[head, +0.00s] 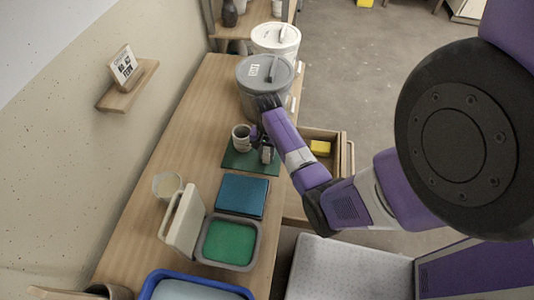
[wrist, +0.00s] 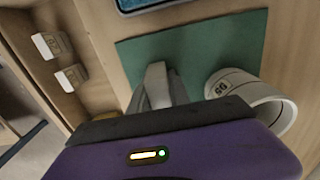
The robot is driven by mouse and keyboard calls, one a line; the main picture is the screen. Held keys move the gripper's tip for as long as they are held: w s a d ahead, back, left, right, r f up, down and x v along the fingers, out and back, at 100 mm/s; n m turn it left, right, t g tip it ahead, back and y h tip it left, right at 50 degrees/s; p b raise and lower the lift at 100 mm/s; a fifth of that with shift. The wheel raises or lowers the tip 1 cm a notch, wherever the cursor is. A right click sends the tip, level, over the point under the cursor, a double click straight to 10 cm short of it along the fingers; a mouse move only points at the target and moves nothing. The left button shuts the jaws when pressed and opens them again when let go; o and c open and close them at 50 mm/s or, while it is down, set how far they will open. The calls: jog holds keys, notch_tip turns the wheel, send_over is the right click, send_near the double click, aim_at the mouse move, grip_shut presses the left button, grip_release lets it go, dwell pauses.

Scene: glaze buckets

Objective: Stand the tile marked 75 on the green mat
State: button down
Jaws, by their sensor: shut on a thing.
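The green mat (head: 236,161) lies on the wooden bench, and the wrist view shows it too (wrist: 135,55). My gripper (head: 265,150) is low over the mat, shut on a pale grey piece (wrist: 157,72) that looks like a tile seen edge-on. Its mark is hidden, and I cannot tell whether it touches the mat. A pale cup (head: 241,134) stands on the mat beside my gripper. Its dark number, perhaps 95, shows in the wrist view (wrist: 245,92). Two small white blocks (wrist: 52,45) (wrist: 70,78) with unreadable marks lie left of the mat in the wrist view.
A grey lidded bucket (head: 262,85) stands behind the mat, with a white bucket (head: 276,40) beyond. A blue tray (head: 242,196) and a green-filled container (head: 230,242) sit in front. An open drawer (head: 345,160) holding a yellow block (head: 320,147) juts out to the right.

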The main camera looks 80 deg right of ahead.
jog(key=shift+f, duration=0.1)
jog(key=c, duration=1.2)
grip_release()
jog(key=shift+c, duration=0.2)
